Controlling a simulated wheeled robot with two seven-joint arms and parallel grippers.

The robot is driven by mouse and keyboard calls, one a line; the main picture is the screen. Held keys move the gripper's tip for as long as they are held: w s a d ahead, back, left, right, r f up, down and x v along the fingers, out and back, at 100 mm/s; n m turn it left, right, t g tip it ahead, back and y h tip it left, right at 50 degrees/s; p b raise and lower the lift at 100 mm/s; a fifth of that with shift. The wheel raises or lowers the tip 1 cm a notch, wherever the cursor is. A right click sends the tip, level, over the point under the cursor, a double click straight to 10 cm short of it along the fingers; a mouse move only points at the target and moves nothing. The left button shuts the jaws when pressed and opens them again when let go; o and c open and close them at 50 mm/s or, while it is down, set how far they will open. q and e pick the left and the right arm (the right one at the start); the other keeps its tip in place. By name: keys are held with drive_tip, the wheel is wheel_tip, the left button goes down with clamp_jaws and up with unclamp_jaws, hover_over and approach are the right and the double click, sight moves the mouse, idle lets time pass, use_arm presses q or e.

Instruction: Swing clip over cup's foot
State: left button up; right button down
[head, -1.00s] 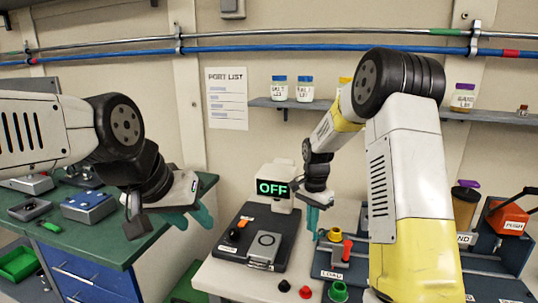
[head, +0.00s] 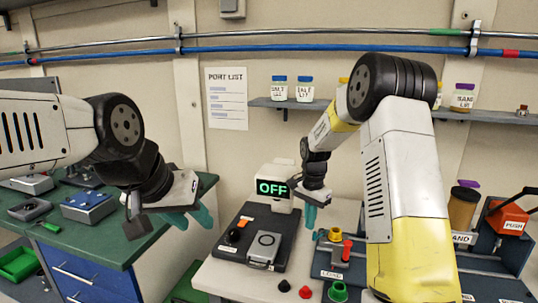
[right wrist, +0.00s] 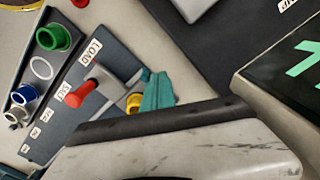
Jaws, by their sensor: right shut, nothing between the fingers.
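A red-handled lever (head: 347,249), which looks like the clip, stands on the blue-grey LOAD plate (head: 327,274). It also shows in the right wrist view (right wrist: 82,89). A yellow-orange round part (head: 335,234) sits just behind it, partly covered by teal fingers in the wrist view. I cannot tell which part is the cup or its foot. My right gripper (head: 310,216) is shut and empty, left of the lever and apart from it in the head view; its teal fingertips (right wrist: 157,92) also show in the wrist view. My left gripper (head: 188,217) is open and empty.
A green ring-shaped part (head: 338,292) and small red and black knobs (head: 305,292) are near the front. A dark device (head: 262,247) with an OFF display (head: 272,187) stands left of the right gripper. An orange PUSH part (head: 510,217) is at far right.

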drive_tip(key=shift+w, duration=0.1)
drive_tip(key=shift+w, duration=0.65)
drive_tip(key=shift+a+r, duration=0.1)
drive_tip(key=shift+a, duration=0.05)
wheel_tip(320, 180, up, 7)
drive_tip(key=s, duration=0.1)
drive_tip(key=shift+a, duration=0.15)
idle(0.4)
